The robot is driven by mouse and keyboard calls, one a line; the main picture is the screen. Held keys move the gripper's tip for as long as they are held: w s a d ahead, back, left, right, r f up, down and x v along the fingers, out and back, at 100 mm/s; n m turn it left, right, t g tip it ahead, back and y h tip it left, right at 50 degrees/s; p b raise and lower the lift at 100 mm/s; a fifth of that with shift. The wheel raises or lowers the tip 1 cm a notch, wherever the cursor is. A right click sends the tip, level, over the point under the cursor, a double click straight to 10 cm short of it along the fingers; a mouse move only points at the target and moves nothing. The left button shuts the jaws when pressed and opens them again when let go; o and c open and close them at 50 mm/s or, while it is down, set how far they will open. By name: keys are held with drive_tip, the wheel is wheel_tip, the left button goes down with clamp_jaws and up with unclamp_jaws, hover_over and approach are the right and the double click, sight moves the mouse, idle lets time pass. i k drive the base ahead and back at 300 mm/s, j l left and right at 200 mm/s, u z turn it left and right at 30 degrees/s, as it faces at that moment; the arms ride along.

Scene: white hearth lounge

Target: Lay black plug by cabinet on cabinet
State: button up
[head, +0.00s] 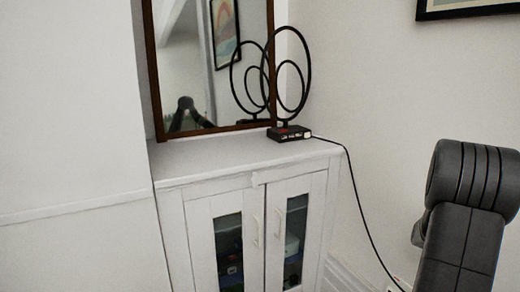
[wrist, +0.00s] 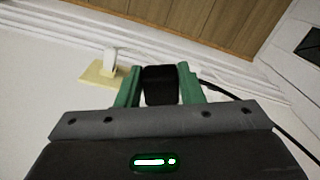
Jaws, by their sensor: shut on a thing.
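The white cabinet (head: 215,153) stands against the wall in the head view, with two glass-paned doors and a mostly bare top. In the wrist view my gripper (wrist: 159,85) has its green fingers shut on the black plug (wrist: 160,84). The plug's dark cable runs off to the right. The plug is held off the cabinet, with pale wall or skirting behind it. In the head view my arm shows at the right, but its gripper and the plug are out of that view.
A black antenna with rings (head: 290,130) stands at the cabinet top's back right, its cable (head: 362,215) hanging down the right side. A framed mirror (head: 212,65) leans behind. The top's left and front are clear. A cream wall plate (wrist: 103,72) shows in the wrist view.

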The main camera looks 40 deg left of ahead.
sight(314, 145)
drive_tip(key=u, duration=1.45)
